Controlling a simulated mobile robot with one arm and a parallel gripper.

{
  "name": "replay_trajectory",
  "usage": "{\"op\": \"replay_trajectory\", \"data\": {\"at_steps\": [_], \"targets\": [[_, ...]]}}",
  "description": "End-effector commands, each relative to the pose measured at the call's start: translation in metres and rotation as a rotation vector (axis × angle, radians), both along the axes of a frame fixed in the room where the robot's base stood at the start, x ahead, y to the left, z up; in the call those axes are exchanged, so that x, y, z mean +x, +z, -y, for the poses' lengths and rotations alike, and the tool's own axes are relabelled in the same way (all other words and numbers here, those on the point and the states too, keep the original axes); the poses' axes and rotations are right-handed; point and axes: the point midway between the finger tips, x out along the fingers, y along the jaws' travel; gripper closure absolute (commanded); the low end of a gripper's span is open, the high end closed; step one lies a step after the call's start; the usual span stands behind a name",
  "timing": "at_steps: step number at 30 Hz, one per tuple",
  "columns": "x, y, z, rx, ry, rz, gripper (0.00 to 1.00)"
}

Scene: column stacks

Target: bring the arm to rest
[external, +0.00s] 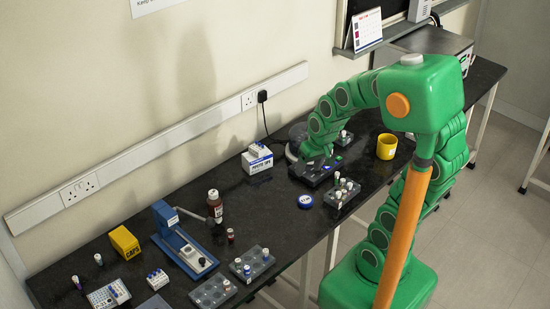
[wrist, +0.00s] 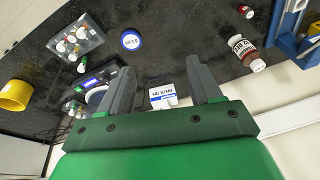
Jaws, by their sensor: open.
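My green arm reaches over the black bench in the external view. My gripper (wrist: 160,68) shows in the wrist view with its two grey fingers spread apart and nothing between them. Black bench top shows in the gap between the fingers. In the external view the arm's end is above the dark device (external: 316,171) near the wall, and the fingers cannot be made out there. A white box with blue print (external: 257,158) stands left of the arm's end; in the wrist view the box (wrist: 163,96) shows beyond the fingers.
A vial rack (external: 342,193), a yellow cup (external: 387,146) and a blue round piece (external: 305,201) are near the arm. A brown bottle (external: 215,206), a blue stand (external: 184,243), a yellow box (external: 124,242) and several racks are farther left. Bench around the blue piece is clear.

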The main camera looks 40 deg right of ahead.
Motion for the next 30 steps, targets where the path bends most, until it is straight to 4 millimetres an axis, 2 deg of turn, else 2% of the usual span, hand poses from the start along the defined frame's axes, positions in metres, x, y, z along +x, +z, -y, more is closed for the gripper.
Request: {"op": "replay_trajectory", "data": {"at_steps": [1, 5, 12, 16, 18, 30], "targets": [[-0.012, 0.002, -0.011, 0.025, 0.02, -0.026, 0.36], [-0.047, 0.006, -0.024, 0.033, 0.081, -0.112, 0.36], [-0.121, 0.018, -0.026, -0.014, 0.198, -0.287, 0.36], [-0.151, 0.024, -0.023, -0.038, 0.238, -0.362, 0.36], [-0.159, 0.025, -0.021, -0.043, 0.246, -0.381, 0.36], [-0.159, 0.025, -0.021, -0.043, 0.246, -0.381, 0.36]]}}
